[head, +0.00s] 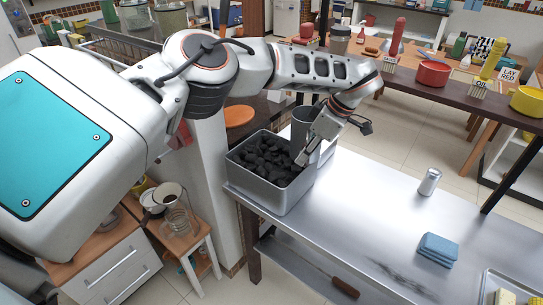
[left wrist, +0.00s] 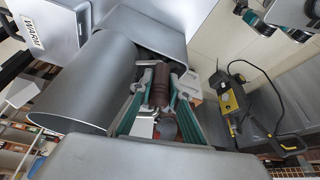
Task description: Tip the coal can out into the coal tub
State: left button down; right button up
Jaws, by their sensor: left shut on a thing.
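The coal tub (head: 272,192) is an open grey metal box at the left end of the steel table, with black coal (head: 266,158) inside. The coal can (head: 303,122) is a dark grey metal cylinder over the tub's far right corner. It looks near upright in the head view; its contents are hidden. My left gripper (head: 318,138) is shut on the can's handle. In the left wrist view the smooth grey can (left wrist: 90,85) lies beside the fingers, which close around a brown grip (left wrist: 160,92). My right gripper is not in view.
The steel table (head: 360,205) has free room right of the tub. A small silver can (head: 429,182) and folded blue cloths (head: 438,249) lie farther right. A wooden counter (head: 440,88) with bowls and bottles stands behind. A stool (head: 185,225) with jugs is at lower left.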

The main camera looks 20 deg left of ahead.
aim_at(306, 143)
pick_arm(q)
jog(key=shift+r, duration=2)
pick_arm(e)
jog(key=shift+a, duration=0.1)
